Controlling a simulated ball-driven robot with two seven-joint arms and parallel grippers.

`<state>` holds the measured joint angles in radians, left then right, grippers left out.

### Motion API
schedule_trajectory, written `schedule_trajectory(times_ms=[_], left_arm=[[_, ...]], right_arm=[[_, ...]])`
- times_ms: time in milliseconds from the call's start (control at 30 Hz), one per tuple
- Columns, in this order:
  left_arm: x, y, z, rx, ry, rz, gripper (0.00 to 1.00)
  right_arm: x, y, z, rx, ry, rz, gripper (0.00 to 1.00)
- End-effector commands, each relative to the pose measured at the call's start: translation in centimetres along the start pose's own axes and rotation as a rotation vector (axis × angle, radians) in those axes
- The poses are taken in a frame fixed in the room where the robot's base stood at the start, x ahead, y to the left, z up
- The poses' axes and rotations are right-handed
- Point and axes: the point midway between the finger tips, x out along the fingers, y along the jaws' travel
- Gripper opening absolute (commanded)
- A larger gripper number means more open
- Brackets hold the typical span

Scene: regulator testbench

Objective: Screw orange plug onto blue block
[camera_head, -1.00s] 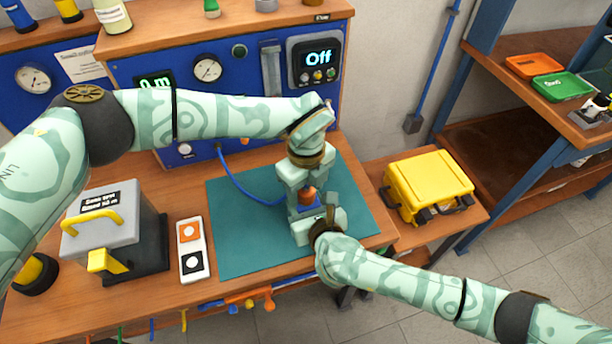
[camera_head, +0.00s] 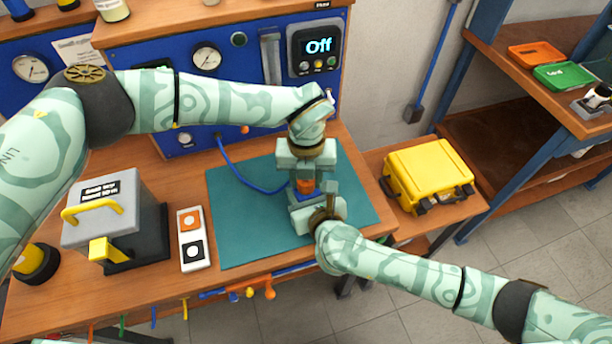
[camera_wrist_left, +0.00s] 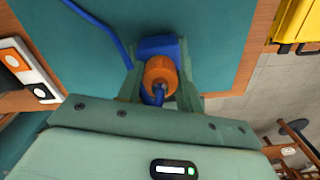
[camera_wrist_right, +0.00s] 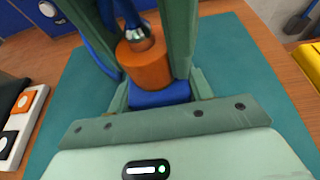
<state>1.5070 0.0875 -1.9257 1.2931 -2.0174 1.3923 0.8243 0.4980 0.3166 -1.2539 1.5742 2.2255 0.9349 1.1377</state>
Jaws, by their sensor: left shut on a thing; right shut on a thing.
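The orange plug (camera_head: 305,185) sits upright against the top of the blue block (camera_head: 309,197) above the teal mat. My left gripper (camera_head: 306,178) comes down from above and is shut on the orange plug. The plug (camera_wrist_left: 160,76) lies between its fingers in the left wrist view, with the blue block (camera_wrist_left: 158,46) beyond it. My right gripper (camera_head: 304,208) reaches in from the front right and is shut on the blue block. In the right wrist view the plug (camera_wrist_right: 146,64) rests over the block (camera_wrist_right: 160,95). The thread between them is hidden.
A blue hose (camera_head: 235,170) runs from the panel to the workpiece. The teal mat (camera_head: 240,230) is otherwise clear. A grey box with yellow handle (camera_head: 105,215) and a two-button switch (camera_head: 192,240) stand left. A yellow case (camera_head: 428,175) stands right.

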Motion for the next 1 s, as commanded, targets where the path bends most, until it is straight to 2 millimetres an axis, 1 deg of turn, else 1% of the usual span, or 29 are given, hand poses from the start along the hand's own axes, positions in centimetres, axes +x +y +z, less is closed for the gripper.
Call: schedule_trajectory(times_ms=[33, 133, 400, 433, 467, 500, 733, 833, 933, 1000], left_arm=[[0.0, 0.0, 0.0, 0.07, -0.002, 0.001, 0.08], [0.0, 0.0, 0.0, 0.154, -0.002, 0.0, 0.08], [0.0, 0.0, 0.1, 0.163, -0.001, 0.0, 0.08], [0.0, 0.0, 0.1, 0.163, -0.001, 0.0, 0.44], [0.0, 0.0, 0.1, 0.163, -0.001, 0.0, 0.52], [0.0, 0.0, 0.1, 0.163, -0.001, 0.0, 0.57], [0.0, 0.0, 0.0, 0.162, -0.001, 0.0, 0.57], [-0.3, 0.0, 0.1, 0.161, -0.001, 0.0, 0.57], [-1.2, 0.0, 0.1, 0.161, -0.001, 0.0, 0.57], [-2.1, 0.0, 0.1, 0.161, -0.003, 0.0, 0.57]], right_arm=[[0.0, 0.0, 0.0, 0.0, 0.0, 0.0, 0.0], [0.0, 0.0, 0.0, 0.0, 0.0, 0.0, 0.0], [0.0, 0.0, 0.0, 0.0, 0.0, 0.0, 0.0], [0.0, 0.0, 0.0, 0.0, 0.0, 0.0, 0.0], [0.0, 0.0, 0.0, 0.0, 0.0, 0.001, 0.0], [0.0, 0.0, 0.0, 0.0, 0.0, 0.0, 0.0], [0.0, 0.0, 0.0, 0.001, 0.0, 0.0, 0.0], [0.0, 0.0, 0.0, 0.001, 0.0, 0.0, 0.0], [0.0, 0.0, 0.0, 0.001, 0.0, 0.0, 0.0], [0.0, 0.0, 0.0, 0.001, 0.0, 0.0, 0.0]])
